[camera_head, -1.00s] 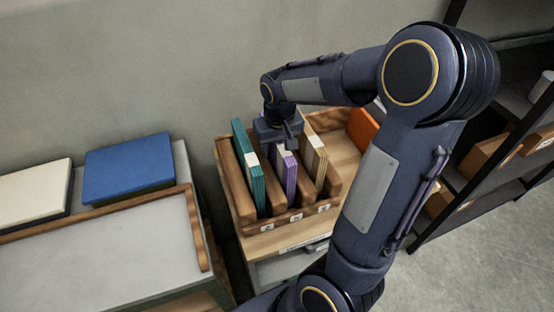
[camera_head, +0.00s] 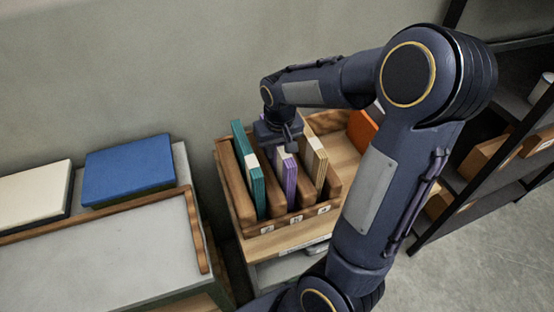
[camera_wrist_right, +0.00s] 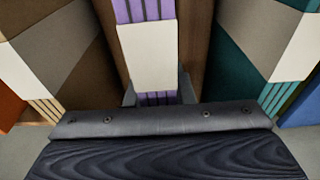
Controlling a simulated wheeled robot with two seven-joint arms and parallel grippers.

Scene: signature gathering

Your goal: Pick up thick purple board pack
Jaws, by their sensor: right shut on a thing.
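The thick purple board pack (camera_head: 289,178) stands upright in the middle slot of the wooden rack (camera_head: 262,228), between a teal pack (camera_head: 257,186) on the left and a cream pack (camera_head: 319,165) on the right. My right gripper (camera_head: 279,146) points down over the purple pack and is shut on its top part. In the right wrist view the purple pack (camera_wrist_right: 146,52) with its white band lies centred at the gripper, with the teal pack (camera_wrist_right: 256,88) on the right. The fingertips are mostly hidden. My left gripper is not in view.
A blue board (camera_head: 129,168) and a cream board (camera_head: 32,190) lie on the left beside a grey tray surface (camera_head: 110,250) with wooden edges. An orange item (camera_head: 361,129) is right of the rack. A dark shelf unit (camera_head: 479,185) stands at the right. Wooden dividers flank the purple pack.

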